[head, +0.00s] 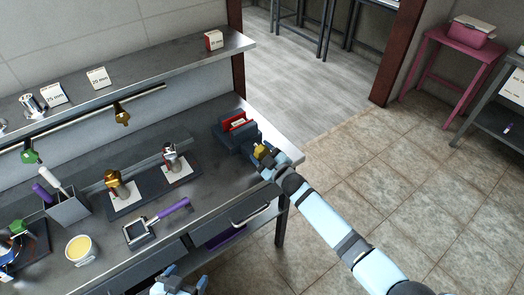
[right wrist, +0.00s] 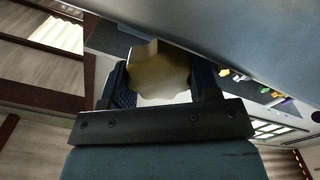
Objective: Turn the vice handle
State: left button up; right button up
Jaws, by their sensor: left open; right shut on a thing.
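The dark grey vice (head: 228,140) sits at the right end of the metal workbench, with a red piece (head: 236,124) between its jaws. Its handle is a lobed yellow knob (head: 260,149) on the side facing my right arm. My right gripper (head: 264,155) is shut on the knob. In the right wrist view the knob (right wrist: 160,70) lies between the two dark fingers. Part of the knob is hidden by the gripper in the head view. My left gripper (head: 180,282) is open and empty at the bottom edge, in front of the bench.
Two gold and silver fittings (head: 116,184) (head: 174,160) stand on dark mats on the bench. A purple-handled tool (head: 158,222), a tub of yellow stuff (head: 81,249) and a grey holder (head: 68,209) lie further left. A shelf (head: 150,78) runs above. Open tiled floor lies right.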

jog(key=m, duration=0.5)
jog(key=shift+d+m+p, duration=0.15)
jog(key=shift+m+p, duration=0.15)
jog(key=shift+m, duration=0.1)
dwell(0.4)
jog(key=o, duration=0.9)
jog(key=b+v, duration=0.1)
jog(key=v, duration=1.2)
jog(key=shift+s+d, duration=0.25)
jog(key=shift+s, duration=0.05)
